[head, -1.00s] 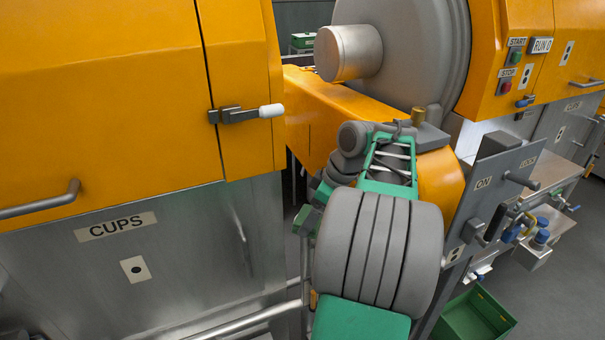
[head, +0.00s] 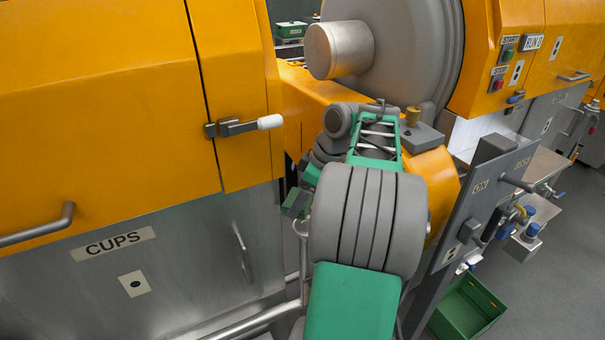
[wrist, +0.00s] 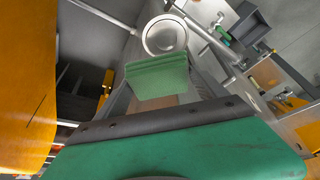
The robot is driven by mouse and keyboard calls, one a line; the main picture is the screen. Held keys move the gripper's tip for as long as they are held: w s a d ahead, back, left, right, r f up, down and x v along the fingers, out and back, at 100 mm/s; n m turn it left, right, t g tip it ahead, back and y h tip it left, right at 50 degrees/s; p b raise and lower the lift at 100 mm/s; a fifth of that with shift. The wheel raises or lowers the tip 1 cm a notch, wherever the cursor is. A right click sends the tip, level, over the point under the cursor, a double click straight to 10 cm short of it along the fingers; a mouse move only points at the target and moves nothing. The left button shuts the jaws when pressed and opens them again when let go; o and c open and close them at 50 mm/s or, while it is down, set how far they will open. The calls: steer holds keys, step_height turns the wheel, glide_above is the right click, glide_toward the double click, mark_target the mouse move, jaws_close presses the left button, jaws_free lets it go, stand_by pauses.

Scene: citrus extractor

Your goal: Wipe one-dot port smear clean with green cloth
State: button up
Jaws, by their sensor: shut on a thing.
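A folded green cloth (wrist: 157,77) shows in the middle of the wrist view. My gripper (wrist: 158,96) is shut on it; the fingers themselves are mostly hidden behind the dark-edged green part of my wrist. A round metal ring with a pale centre (wrist: 165,36) lies just beyond the cloth in the picture; whether it is a port, and whether the cloth touches it, I cannot tell. A plate with one dot (head: 134,284) is on the steel panel under the CUPS label (head: 113,244). No smear can be made out.
An orange cabinet with a white-tipped latch (head: 270,122) stands at left. A large grey drum (head: 420,60) and an orange beam (head: 310,100) are behind my arm. A lever panel (head: 480,195) stands close at right, with a green crate (head: 468,308) on the floor below.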

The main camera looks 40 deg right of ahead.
steer(key=shift+w+r+p, duration=0.15)
steer(key=shift+r+p, duration=0.2)
steer(key=shift+r, duration=0.3)
steer(key=shift+r+p, duration=1.55)
steer(key=shift+r, duration=0.2)
